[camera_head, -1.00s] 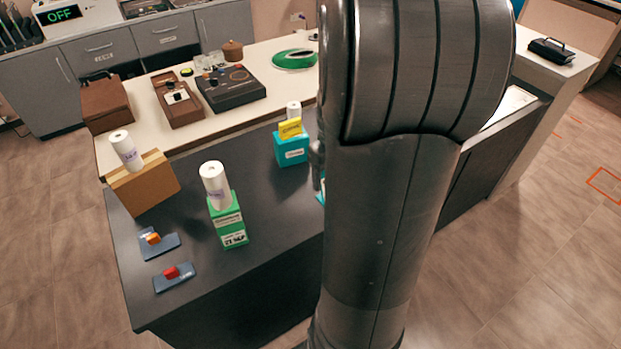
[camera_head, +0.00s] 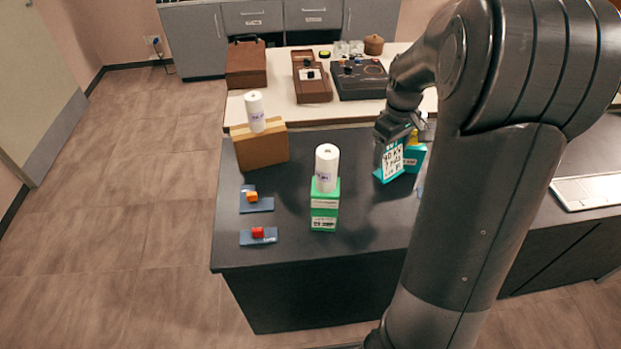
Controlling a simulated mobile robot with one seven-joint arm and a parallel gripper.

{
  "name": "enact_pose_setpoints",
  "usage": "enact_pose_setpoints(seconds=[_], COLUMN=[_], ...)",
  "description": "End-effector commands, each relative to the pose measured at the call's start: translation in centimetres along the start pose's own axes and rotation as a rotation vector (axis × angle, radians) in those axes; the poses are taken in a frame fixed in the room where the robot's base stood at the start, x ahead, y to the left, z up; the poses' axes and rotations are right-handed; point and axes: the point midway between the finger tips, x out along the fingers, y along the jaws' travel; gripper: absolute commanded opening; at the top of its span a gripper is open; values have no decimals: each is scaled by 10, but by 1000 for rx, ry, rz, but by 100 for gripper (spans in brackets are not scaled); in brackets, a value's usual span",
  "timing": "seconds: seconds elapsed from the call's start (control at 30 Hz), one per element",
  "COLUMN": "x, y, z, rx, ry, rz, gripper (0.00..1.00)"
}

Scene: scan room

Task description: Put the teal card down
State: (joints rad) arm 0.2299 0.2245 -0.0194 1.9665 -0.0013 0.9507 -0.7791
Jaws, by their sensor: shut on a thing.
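The teal card (camera_head: 392,161) has a white face with large dark print and a teal border. It is held upright, slightly tilted, over the right part of the dark counter (camera_head: 345,215). My gripper (camera_head: 393,137) is shut on its top edge from above. I cannot tell whether the card's lower edge touches the counter. A teal box (camera_head: 415,158) with a yellow thing on it stands just behind and right of the card, partly hidden by card and gripper.
A green box (camera_head: 325,208) with a white roll (camera_head: 327,167) stands left of the card. A cardboard box (camera_head: 262,150) bears another roll (camera_head: 255,110). Bare counter lies between the green box and my arm.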

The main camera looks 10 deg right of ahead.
Motion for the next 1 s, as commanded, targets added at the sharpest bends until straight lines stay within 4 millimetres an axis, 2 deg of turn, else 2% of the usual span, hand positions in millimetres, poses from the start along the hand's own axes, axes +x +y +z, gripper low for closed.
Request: enact_pose_setpoints(seconds=[0.03,0.1,0.2,0.47,0.8,1.0], x=[1,1,2,9,53,70], y=[-9,-19,-32,-52,-95,-111], z=[-23,-48,-73,-106,-166,-189], rx=[-58,-121,-190,-259,-259,-255], ry=[0,2,3,3,2,4], rz=[-1,-1,-2,-4,-5,-3], gripper=[36,36,36,36,36,36])
